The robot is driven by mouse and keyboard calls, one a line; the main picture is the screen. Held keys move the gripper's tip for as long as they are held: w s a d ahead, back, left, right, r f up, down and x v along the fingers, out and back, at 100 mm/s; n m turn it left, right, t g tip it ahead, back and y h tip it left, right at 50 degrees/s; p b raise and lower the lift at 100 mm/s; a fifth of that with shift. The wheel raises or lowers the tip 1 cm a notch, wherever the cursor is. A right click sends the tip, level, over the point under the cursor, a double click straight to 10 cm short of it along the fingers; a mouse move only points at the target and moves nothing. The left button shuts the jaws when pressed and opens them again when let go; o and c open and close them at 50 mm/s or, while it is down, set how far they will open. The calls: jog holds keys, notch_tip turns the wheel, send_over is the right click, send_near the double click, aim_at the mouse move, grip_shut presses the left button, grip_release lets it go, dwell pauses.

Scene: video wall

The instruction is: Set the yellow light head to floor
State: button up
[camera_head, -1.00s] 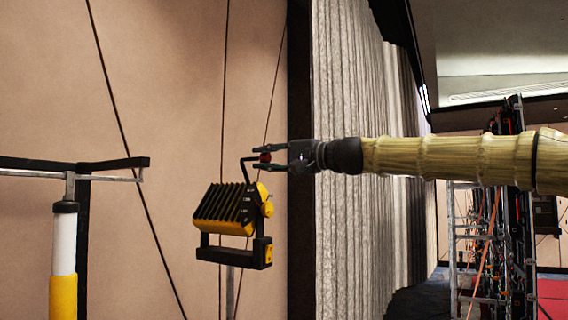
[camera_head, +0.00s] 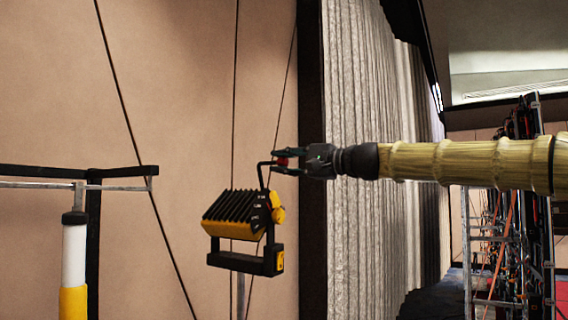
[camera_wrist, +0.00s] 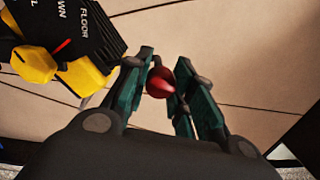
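The light head (camera_head: 232,228) is yellow with black cooling fins and sits in a black yoke (camera_head: 245,262) in front of the wall. A bent black handle (camera_head: 261,175) rises from it and ends in a red knob (camera_head: 282,161). My gripper (camera_head: 275,161) comes in from the right, with its dark green fingers on either side of the knob. In the wrist view the red knob (camera_wrist: 161,82) sits between the fingers, which look closed on it. The black side panel (camera_wrist: 82,30) shows "FLOOR" and "DOWN" plus a red pointer (camera_wrist: 62,46); the other lettering is cut off.
A white and yellow post (camera_head: 74,255) with a black and grey crossbar (camera_head: 110,172) stands at the left. Thin cables cross the beige wall (camera_head: 170,90). A grey pleated curtain (camera_head: 365,170) lies behind my arm. Metal scaffolding (camera_head: 485,245) stands at the far right.

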jog(key=o, duration=0.4)
jog(key=shift+o, duration=0.2)
jog(key=shift+d, duration=0.1)
jog(key=v, duration=1.2)
